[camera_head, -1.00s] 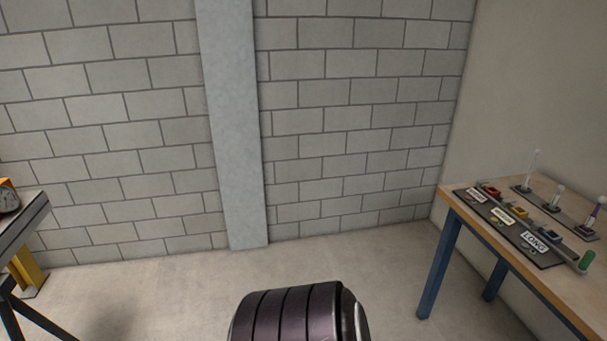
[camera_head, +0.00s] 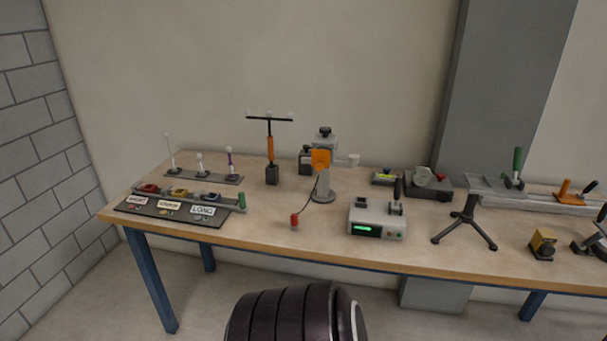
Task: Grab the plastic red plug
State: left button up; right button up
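A small red plug (camera_head: 295,220) rests at or near the front part of the wooden table (camera_head: 270,236), left of a white box with a green display. A thin dark cable runs from it up to a grey stand with an orange block (camera_head: 320,160). Neither gripper shows in the head view. Only a dark ribbed part of my own body shows at the bottom middle.
The white box (camera_head: 377,220) stands right of the plug, and a black tripod (camera_head: 465,228) stands further right. A labelled panel (camera_head: 170,209) with a green-handled bar lies at the left. A black T-shaped tool (camera_head: 270,150) stands behind. Bare tabletop lies around the plug.

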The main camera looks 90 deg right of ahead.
aim_at(294, 218)
jog(key=z, duration=2.7)
